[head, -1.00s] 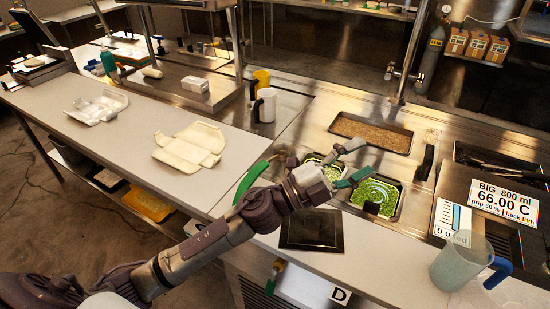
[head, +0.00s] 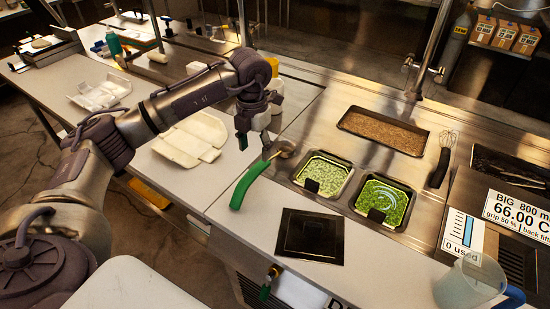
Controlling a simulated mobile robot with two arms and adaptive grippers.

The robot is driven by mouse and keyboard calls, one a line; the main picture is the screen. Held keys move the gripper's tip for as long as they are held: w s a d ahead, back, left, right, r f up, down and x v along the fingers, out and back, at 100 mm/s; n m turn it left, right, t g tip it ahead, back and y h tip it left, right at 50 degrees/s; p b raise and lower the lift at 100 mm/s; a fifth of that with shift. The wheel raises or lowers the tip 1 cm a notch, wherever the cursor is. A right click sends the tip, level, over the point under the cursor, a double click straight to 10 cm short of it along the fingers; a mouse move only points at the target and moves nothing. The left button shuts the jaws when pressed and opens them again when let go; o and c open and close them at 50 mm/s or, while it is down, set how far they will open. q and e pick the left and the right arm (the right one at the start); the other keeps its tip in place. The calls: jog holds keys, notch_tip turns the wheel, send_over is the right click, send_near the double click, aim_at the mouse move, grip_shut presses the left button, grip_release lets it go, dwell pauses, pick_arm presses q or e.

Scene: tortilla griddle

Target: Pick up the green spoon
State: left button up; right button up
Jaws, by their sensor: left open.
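The green spoon (head: 246,187) lies on the counter left of the green-filled trays, its curved green handle toward the front and its metal bowl (head: 286,148) toward the back right. My left gripper (head: 256,143) points down above the spoon, its fingers apart and empty. The fingertips are near the metal neck between handle and bowl. I cannot tell how high above it they are. My right gripper is not in view.
Two trays of green food (head: 340,193) (head: 356,212) sit right of the spoon, with a brown-filled tray (head: 384,131) behind. A black square plate (head: 310,237) lies in front. A whisk (head: 441,160) and a clear jug (head: 468,283) are farther right. White containers (head: 190,140) lie left.

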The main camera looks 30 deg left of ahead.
aim_at(253, 171)
pick_arm(q)
notch_tip(253, 171, down, 5)
jog(key=shift+f+p, duration=0.1)
jog(key=shift+p, duration=0.4)
jog(key=f+p, duration=0.1)
jog(key=f, duration=0.1)
jog(key=a+f+p, duration=0.1)
jog(key=f, duration=0.1)
jog(key=shift+f+p, duration=0.35)
jog(key=shift+d+f, duration=0.1)
jog(key=shift+f, duration=0.25)
grip_shut()
